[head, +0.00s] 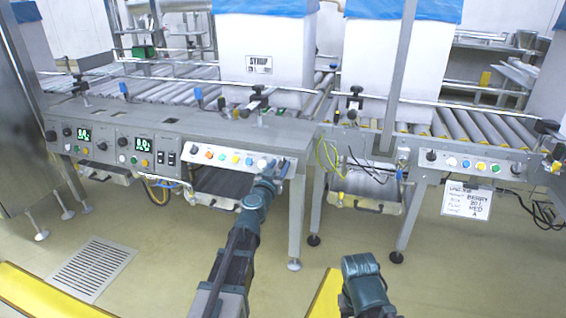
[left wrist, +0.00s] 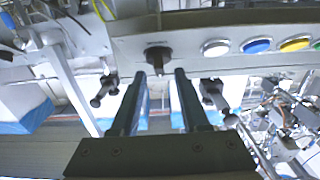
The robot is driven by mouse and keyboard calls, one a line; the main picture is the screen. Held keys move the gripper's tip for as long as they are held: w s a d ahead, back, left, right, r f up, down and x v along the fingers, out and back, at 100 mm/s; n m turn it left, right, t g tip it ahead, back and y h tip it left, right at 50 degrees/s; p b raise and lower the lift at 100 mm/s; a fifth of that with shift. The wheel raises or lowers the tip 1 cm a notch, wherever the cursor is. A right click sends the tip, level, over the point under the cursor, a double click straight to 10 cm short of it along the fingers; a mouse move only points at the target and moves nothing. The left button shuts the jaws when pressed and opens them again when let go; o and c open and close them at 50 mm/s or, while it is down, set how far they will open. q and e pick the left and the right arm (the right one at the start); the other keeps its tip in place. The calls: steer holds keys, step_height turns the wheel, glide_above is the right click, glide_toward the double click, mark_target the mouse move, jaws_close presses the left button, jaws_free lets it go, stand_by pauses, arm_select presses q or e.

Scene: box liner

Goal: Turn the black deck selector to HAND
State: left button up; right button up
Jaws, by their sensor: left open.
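A black selector knob (left wrist: 158,57) sticks out from the grey panel in the left wrist view, at the end of a row of buttons. My left gripper (left wrist: 160,73) is open, with one finger on each side of the knob's line; the tips look just short of it, and I cannot tell whether they touch it. In the head view my left gripper (head: 275,171) is at the right end of the middle button panel (head: 226,151) and hides the knob there. The knob's lettering and pointer cannot be read. My right gripper's fingers are not visible.
Another black knob (head: 194,150) is at the panel's left end. Beside the hidden knob are a white button (left wrist: 215,48) and a blue button (left wrist: 257,46). A second button panel (head: 472,176) stands to the right. A roller conveyor carries white boxes (head: 262,65).

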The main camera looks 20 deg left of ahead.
arm_select(q)
steer(key=shift+w, duration=1)
steer(key=shift+s+d+r, duration=0.1)
jaws_close()
